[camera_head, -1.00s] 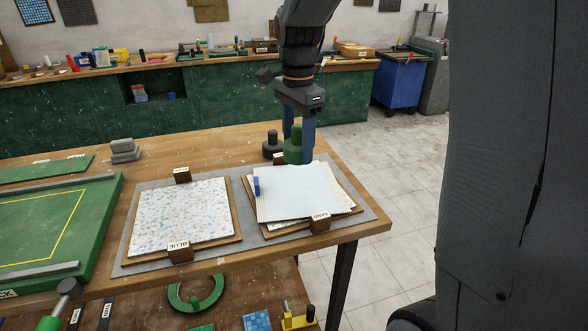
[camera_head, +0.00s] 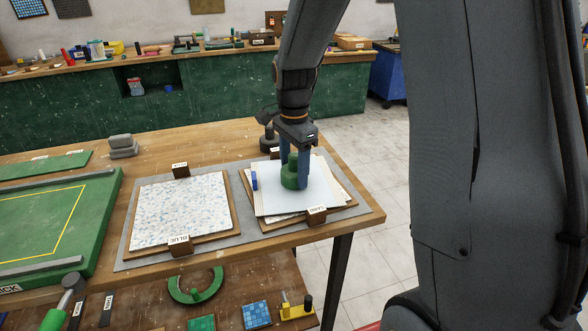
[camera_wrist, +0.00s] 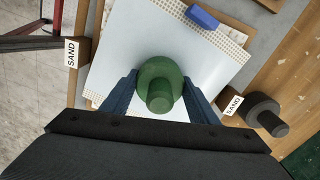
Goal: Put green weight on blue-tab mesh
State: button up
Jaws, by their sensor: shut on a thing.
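The green weight (camera_head: 290,176) is a round, knobbed piece held between the fingers of my gripper (camera_head: 293,174). In the wrist view the green weight (camera_wrist: 160,82) sits between both blue fingers (camera_wrist: 160,98). It is over the middle of the white sheet with the blue tab (camera_head: 272,201); whether it touches the sheet I cannot tell. The blue tab (camera_head: 254,180) is on the sheet's left edge, and also shows at the top of the wrist view (camera_wrist: 202,17). The sheet lies askew on a stack on a board with SAND labels.
A dark weight (camera_head: 268,139) stands behind the stack. A speckled sheet (camera_head: 180,208) lies on the board labelled BLUE to the left. A green tray (camera_head: 50,222) is farther left. The table's right edge is close to the stack.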

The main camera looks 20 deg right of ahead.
jog(key=shift+f, duration=0.1)
jog(key=o, duration=1.7)
jog(key=shift+c, duration=0.2)
notch_tip(320, 180, up, 12)
jog(key=shift+r+b, duration=0.15)
jog(key=shift+b, duration=1)
